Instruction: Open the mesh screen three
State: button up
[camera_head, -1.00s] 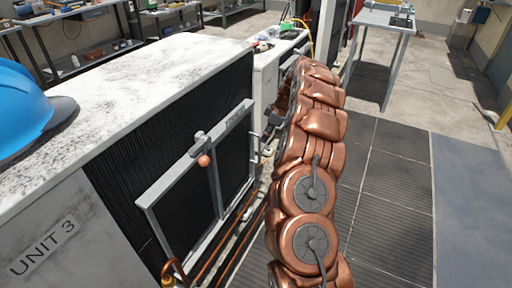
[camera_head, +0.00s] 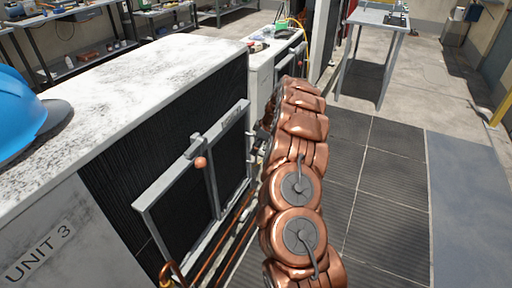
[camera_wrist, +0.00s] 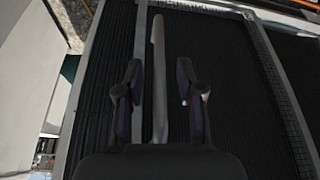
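The mesh screen (camera_head: 183,206) is a grey-framed dark panel with a middle bar, standing along the black finned side of the unit marked UNIT 3. A latch with an orange ball knob (camera_head: 200,162) is at its top rail. A small grey bracket or handle (camera_head: 252,150) shows at its right edge, beside my copper arm. In the head view my gripper is hidden by the arm. In the wrist view my gripper (camera_wrist: 160,103) is open, its two dark fingers on either side of a grey bar (camera_wrist: 158,62), with visible gaps. Dark mesh (camera_wrist: 222,75) lies behind.
Copper pipes (camera_head: 215,245) run low in front of the screen. A blue hard hat (camera_head: 25,115) rests on the unit's top. A grey table (camera_head: 376,20) stands at the back right. The floor grating (camera_head: 385,190) right of my arm is clear.

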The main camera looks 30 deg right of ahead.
jog(key=shift+c, duration=0.4)
grip_shut()
jog(key=shift+a, duration=0.15)
